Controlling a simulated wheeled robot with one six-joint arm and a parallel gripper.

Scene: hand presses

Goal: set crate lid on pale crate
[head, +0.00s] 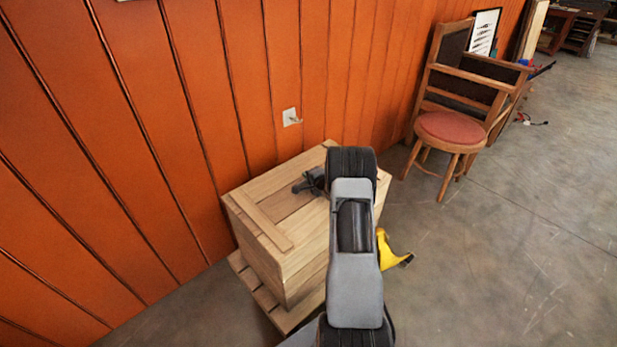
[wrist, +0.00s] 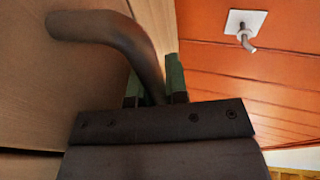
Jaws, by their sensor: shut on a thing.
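The pale crate (head: 300,278) is a light wooden box standing close to the orange wall. The crate lid (head: 250,217), light planks with raised battens, lies over its top. It looks level and roughly lined up with the crate; I cannot tell whether a thin gap is left between them. My gripper (head: 312,181) is at the dark handle on the lid. In the wrist view, my gripper (wrist: 156,84) is shut on the dark bent handle (wrist: 115,35), with the lid's wood (wrist: 85,85) close beside it. My arm hides the right part of crate and lid.
A slatted wooden base (head: 258,293) lies under the crate. A yellow object (head: 390,252) is on the right, partly behind my arm. A red-seated stool (head: 450,128) and a wooden chair (head: 468,78) stand farther back. A hook plate (head: 290,117) is on the wall.

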